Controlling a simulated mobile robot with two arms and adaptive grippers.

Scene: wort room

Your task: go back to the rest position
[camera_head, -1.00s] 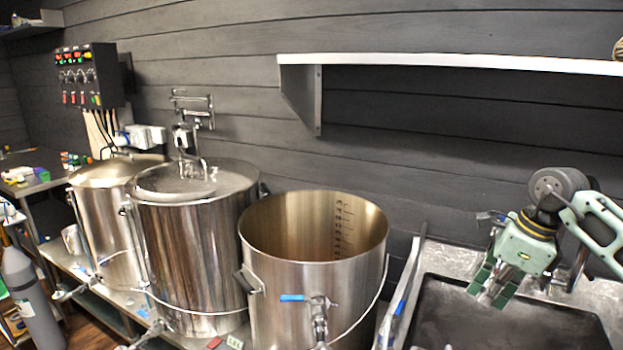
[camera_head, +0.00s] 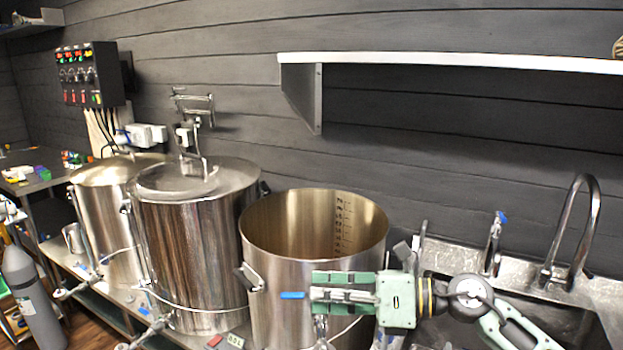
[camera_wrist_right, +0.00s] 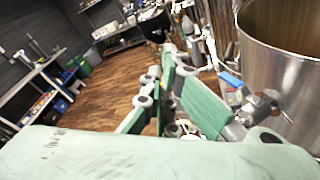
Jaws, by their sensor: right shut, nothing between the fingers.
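My right gripper (camera_head: 318,289) is pale green and grey. In the head view it points left, in front of the open steel kettle (camera_head: 280,270) and close to its blue-handled valve (camera_head: 292,295). Its fingers are shut with nothing between them. In the right wrist view the green fingers (camera_wrist_right: 185,100) point away over the floor, with the open kettle (camera_wrist_right: 285,70) at the right. I cannot tell from the pictures whether the gripper touches the valve. My left gripper is not in view.
Two lidded kettles (camera_head: 192,255) (camera_head: 100,210) stand to the left. A sink with a curved tap (camera_head: 590,215) is at the right. A white shelf (camera_head: 450,60) and a control box (camera_head: 88,75) are on the dark wall. A grey cylinder (camera_head: 32,285) stands at the left.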

